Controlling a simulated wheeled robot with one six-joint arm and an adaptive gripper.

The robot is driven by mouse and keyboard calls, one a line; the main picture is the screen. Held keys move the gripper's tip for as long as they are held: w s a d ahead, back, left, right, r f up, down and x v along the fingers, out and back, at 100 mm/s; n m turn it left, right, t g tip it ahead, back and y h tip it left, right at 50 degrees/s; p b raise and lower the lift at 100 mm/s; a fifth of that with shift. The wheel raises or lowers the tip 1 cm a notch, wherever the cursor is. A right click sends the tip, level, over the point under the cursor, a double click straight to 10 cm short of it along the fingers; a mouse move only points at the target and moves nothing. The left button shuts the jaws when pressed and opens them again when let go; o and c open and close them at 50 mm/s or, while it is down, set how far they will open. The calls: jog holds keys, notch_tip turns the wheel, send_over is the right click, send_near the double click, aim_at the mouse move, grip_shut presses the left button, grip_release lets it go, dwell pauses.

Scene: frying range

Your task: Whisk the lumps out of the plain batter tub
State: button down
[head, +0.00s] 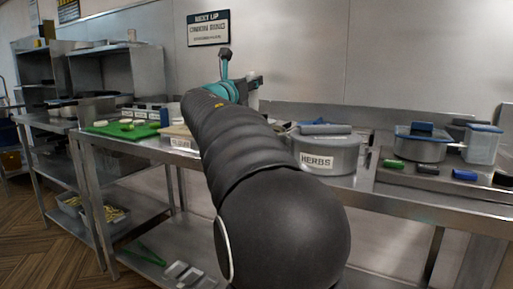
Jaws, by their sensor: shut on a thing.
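A large grey tub labelled HERBS (328,155) stands on the steel bench right of my arm. My gripper (246,84) is at the far end of my arm, above the back of the bench, mostly hidden by the arm. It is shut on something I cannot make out. No whisk or batter can be clearly seen.
A green board (122,131) with pale pieces lies at the left. A lidded pot (420,146), a clear blue-topped container (482,146) and several small coloured items are at the right. A steel shelf unit and back wall bound the bench.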

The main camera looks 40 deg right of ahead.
jog(key=shift+r+p, duration=0.35)
jog(key=shift+r, duration=3.3)
jog(key=shift+r, duration=0.1)
jog(key=shift+r, duration=2.4)
